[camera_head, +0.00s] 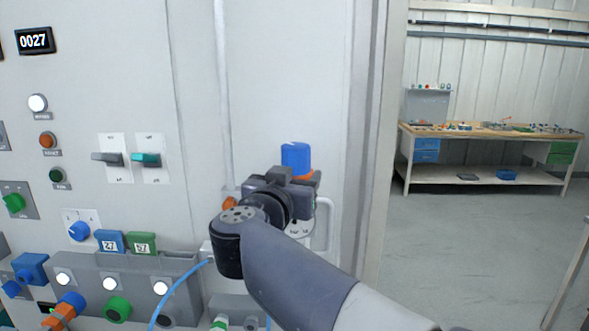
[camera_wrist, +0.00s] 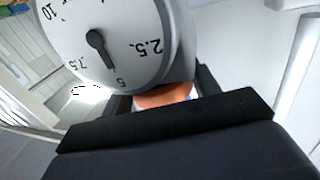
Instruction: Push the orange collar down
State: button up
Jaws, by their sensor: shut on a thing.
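The orange collar (camera_wrist: 165,98) shows in the wrist view as a short band below a round gauge (camera_wrist: 105,40), between the dark jaws of my gripper. My gripper (camera_head: 293,180) is shut on it. The jaws and wrist hide most of the collar. The gauge dial has a dark pointer and the numbers 2.5, 5, 7.5 and 10.
A grey panel with switches (camera_head: 128,159), knobs and lamps fills the left. A pale handle-like pipe (camera_head: 327,222) stands close right of my wrist. A blue hose (camera_head: 178,290) runs below left. Open floor and a workbench (camera_head: 490,133) lie to the right.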

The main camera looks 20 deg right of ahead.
jog(key=o, duration=1.4)
jog(key=shift+f, duration=0.25)
jog(key=shift+s+a, duration=0.1)
jog(key=b+v, duration=0.2)
jog(key=v, duration=0.8)
jog(key=shift+s+a, duration=0.1)
jog(key=shift+s, duration=0.15)
jog(key=p+x, duration=0.2)
jog(key=x, duration=0.8)
jog(key=shift+w+d+r, duration=0.1)
jog(key=shift+w+d, duration=0.1)
jog(key=shift+w, duration=0.1)
jog(key=shift+w+r, duration=0.1)
